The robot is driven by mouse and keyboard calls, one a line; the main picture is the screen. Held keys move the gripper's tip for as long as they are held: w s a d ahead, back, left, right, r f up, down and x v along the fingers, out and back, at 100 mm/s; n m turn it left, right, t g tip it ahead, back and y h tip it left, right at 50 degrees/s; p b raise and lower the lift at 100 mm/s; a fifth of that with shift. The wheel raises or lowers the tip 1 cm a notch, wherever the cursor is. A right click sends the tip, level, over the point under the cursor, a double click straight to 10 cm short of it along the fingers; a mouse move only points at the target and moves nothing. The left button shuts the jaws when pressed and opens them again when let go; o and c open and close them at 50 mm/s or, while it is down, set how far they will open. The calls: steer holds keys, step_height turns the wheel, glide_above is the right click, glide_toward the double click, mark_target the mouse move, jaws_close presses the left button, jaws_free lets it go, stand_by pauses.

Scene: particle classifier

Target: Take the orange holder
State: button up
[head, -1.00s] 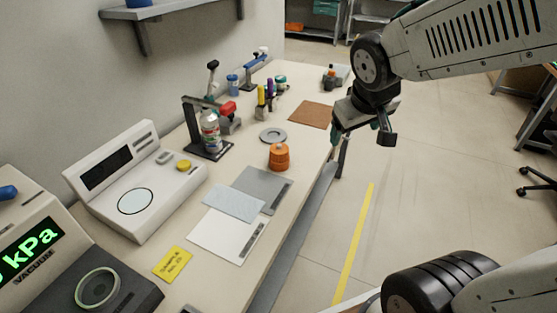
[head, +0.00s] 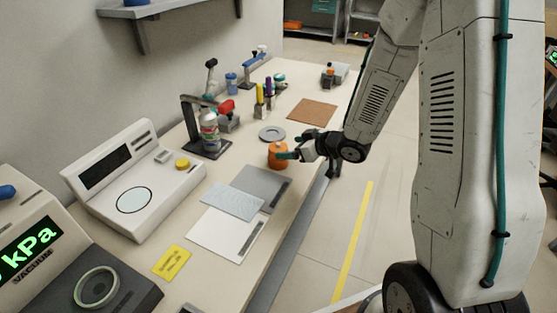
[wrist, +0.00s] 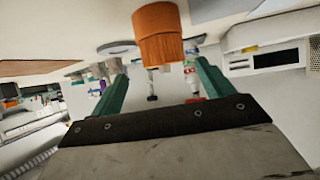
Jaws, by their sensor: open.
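The orange holder (head: 277,157) is a short ridged cylinder standing on the table, beside the grey sheet. My gripper (head: 285,154) is level with it on its right side, at the table's front edge. In the wrist view the orange holder (wrist: 158,35) shows large, ahead of the gap between my green fingers. My gripper (wrist: 160,82) is open and nothing is between the fingers. In the head view a fingertip overlaps the holder's right edge; whether it touches cannot be told.
A grey disc (head: 272,133) lies just behind the holder. A stand with a spray bottle (head: 209,132) is to its left. A brown mat (head: 312,111) lies behind. Flat sheets (head: 222,235) and a white scale (head: 135,185) are nearer.

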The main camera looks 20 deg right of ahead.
mark_target(278, 147)
steer(key=x, duration=0.7)
steer(key=shift+w+a, duration=0.2)
steer(key=shift+a, duration=0.25)
steer(key=c, duration=1.3)
steer(key=shift+r, duration=0.1)
steer(key=shift+c, duration=1.2)
steer(key=shift+r, duration=0.1)
